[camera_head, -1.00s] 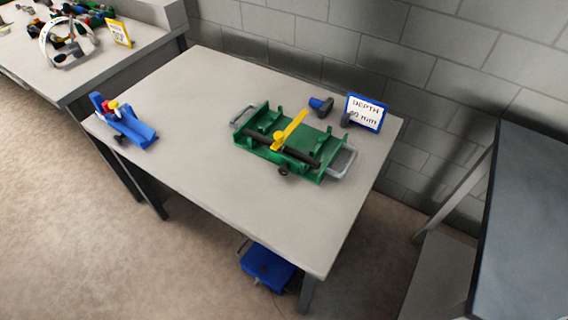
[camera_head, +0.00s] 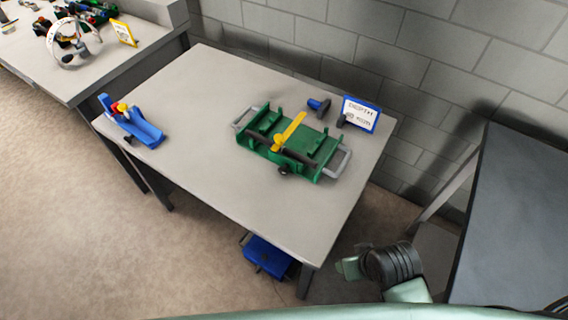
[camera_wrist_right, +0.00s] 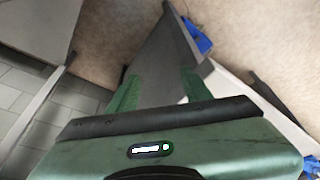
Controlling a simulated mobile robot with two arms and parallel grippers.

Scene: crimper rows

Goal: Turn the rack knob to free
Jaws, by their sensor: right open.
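The green rack (camera_head: 265,158) lies on the grey table, with a black bar across it, a yellow lever (camera_head: 291,131) standing up at an angle, and grey loop handles at its two ends. A small dark knob (camera_head: 284,170) sits on its front side. My right arm and gripper show low at the right in the head view, below and in front of the table, well away from the rack. In the right wrist view, my right gripper (camera_wrist_right: 158,88) has its green fingers apart, with nothing between them. My left gripper is not in view.
A blue tool holder (camera_head: 130,122) stands at the table's left end. A blue-and-black tool (camera_head: 318,107) and a blue-framed depth sign (camera_head: 361,114) are behind the rack. A blue box (camera_head: 268,257) sits under the table. A dark table (camera_head: 515,220) stands at right.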

